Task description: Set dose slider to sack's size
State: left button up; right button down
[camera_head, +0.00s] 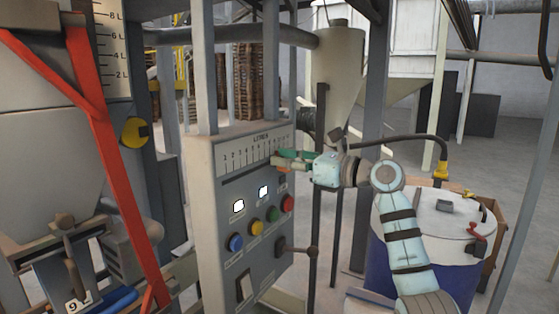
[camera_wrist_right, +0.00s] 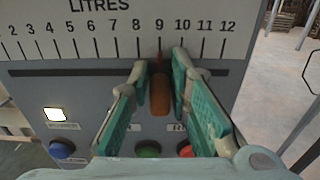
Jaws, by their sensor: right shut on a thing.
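The dose slider's orange-brown knob (camera_wrist_right: 160,94) shows in the right wrist view under the LITRES scale (camera_wrist_right: 110,28). Its red pointer stands at the 9 mark. My right gripper (camera_wrist_right: 161,72) has its green-padded fingers on both sides of the knob and is shut on it. In the head view my right gripper (camera_head: 284,159) reaches from the right to the scale on the grey control panel (camera_head: 225,185), and its fingers hide the knob. A white tag (camera_head: 78,303) at the lower left bears a digit that looks like 9. My left gripper is not in view.
Below the slider the panel has lit displays (camera_head: 238,206), several coloured buttons (camera_head: 256,227) and a dark lever (camera_head: 298,251). A red frame bar (camera_head: 110,160) stands at left. A white-lidded blue drum (camera_head: 430,215) stands at right, behind my arm.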

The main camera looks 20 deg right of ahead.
jog(key=c, duration=1.6)
grip_release()
jog(key=shift+o, duration=0.2)
jog(key=v, duration=1.2)
jog(key=shift+d, duration=0.1)
